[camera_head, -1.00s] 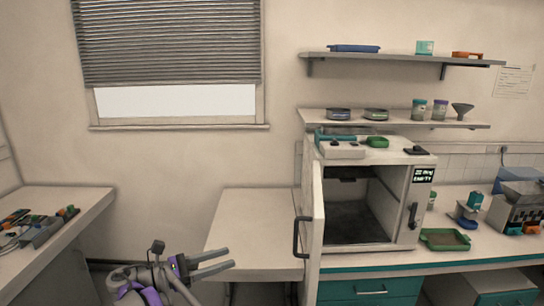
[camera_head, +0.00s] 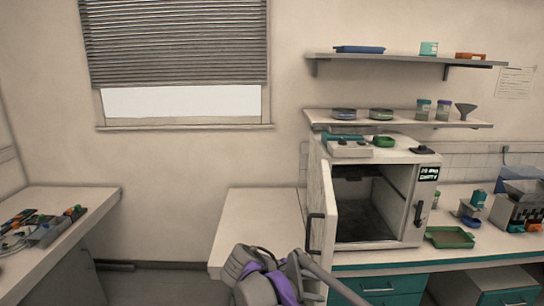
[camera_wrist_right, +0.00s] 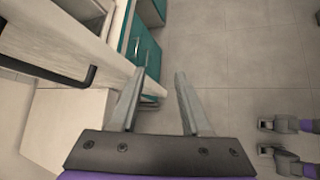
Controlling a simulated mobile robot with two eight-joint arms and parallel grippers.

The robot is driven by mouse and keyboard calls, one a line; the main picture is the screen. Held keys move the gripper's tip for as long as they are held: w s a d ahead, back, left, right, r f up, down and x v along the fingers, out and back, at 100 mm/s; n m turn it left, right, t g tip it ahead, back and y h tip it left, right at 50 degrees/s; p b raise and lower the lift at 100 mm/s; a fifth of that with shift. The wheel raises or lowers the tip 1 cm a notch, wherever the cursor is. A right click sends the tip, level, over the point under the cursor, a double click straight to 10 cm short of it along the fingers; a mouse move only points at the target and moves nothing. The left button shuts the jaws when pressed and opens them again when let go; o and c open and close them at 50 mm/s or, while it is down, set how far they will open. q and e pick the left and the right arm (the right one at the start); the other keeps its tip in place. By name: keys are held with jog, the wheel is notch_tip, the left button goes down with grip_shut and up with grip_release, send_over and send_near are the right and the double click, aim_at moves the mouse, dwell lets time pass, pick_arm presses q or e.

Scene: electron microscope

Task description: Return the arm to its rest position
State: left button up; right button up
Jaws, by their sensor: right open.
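My right arm (camera_head: 268,278) shows at the bottom of the head view as grey and purple parts, in front of the pale table and the open oven door. I cannot make out its fingertips there. In the right wrist view my right gripper (camera_wrist_right: 158,85) is open, with two grey fingers apart and nothing between them. The floor and teal drawers show beyond the fingers. My left gripper cannot be made out in the head view.
The box oven (camera_head: 378,210) stands open and looks empty; its door (camera_head: 322,225) swings out toward me, and its dark handle (camera_wrist_right: 76,80) shows in the right wrist view. The pale table (camera_head: 250,215) is bare. A green tray (camera_head: 450,237) lies right of the oven.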

jog(key=s+d+f+m+g+y, duration=0.1)
jog(key=s+d+f+m+y, duration=0.25)
jog(key=s, duration=0.35)
jog(key=s+d+f+m+y, duration=0.2)
jog(key=s+d+f+m, duration=0.15)
jog(key=s, duration=0.25)
jog(key=s+f+m+t+y, duration=0.1)
jog(key=s+f+m+y, duration=0.1)
jog(key=s+f+m, duration=0.2)
jog(key=s+f+m+t+y, duration=0.1)
jog(key=s+f+m, duration=0.3)
jog(key=s, duration=0.5)
jog(key=shift+d+m+y, duration=0.35)
jog(key=shift+m+y, duration=0.1)
jog(key=shift+m, duration=0.35)
